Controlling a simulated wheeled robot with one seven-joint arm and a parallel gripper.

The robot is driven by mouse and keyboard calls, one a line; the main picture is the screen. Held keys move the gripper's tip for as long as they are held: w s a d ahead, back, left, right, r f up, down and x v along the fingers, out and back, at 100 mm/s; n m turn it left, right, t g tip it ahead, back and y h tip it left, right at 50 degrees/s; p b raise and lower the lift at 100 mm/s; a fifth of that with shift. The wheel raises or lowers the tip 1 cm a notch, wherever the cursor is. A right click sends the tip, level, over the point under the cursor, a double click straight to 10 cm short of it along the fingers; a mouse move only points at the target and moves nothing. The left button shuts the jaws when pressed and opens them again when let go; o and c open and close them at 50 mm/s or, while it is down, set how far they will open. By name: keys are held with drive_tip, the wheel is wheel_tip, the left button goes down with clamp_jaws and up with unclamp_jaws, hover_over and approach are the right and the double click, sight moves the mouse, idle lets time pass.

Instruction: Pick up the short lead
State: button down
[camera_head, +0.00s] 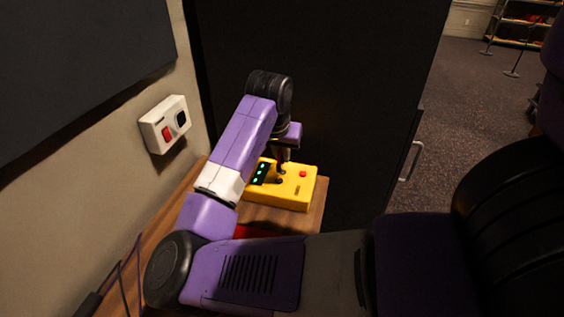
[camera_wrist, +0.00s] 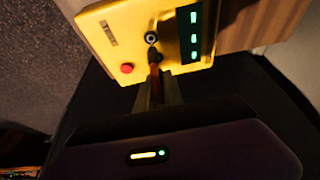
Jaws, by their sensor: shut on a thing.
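The yellow box (camera_head: 300,191) sits on the wooden desk; its sockets, red button and green lights also show in the wrist view (camera_wrist: 122,50). My gripper (camera_head: 281,157) points down just above the box. In the wrist view, its fingers (camera_wrist: 157,84) are shut on the short lead (camera_wrist: 154,62), which shows as a dark plug end with a reddish part between the fingers. The plug end is at the box's face, beside a ringed socket (camera_wrist: 151,37). I cannot tell whether it sits in a socket or is just clear of one. The rest of the lead is hidden.
A white wall plate (camera_head: 165,125) with a red switch is on the left wall. A tall black cabinet (camera_head: 335,80) stands close behind the box. A red thing (camera_head: 258,231) lies on the wooden desk (camera_head: 312,216), partly behind my arm. Dark cables run at the lower left.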

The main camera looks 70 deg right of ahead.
wheel_tip(320, 180, up, 18)
drive_tip(key=a+p, duration=0.1)
drive_tip(key=p, duration=0.6)
drive_tip(key=shift+w+a, duration=0.25)
drive_tip(key=shift+w, duration=0.15)
wheel_tip(320, 180, up, 6)
drive_tip(key=d+p, duration=0.2)
drive_tip(key=p, duration=0.4)
drive_tip(key=f+b, duration=0.5)
drive_tip(key=f, duration=0.2)
drive_tip(key=f+b, duration=0.6)
drive_tip(key=f, duration=0.2)
drive_tip(key=f+b, duration=0.6)
drive_tip(key=f, duration=0.2)
drive_tip(key=shift+s+a+f, duration=0.25)
drive_tip(key=shift+s, duration=0.15)
drive_tip(key=shift+f, duration=0.45)
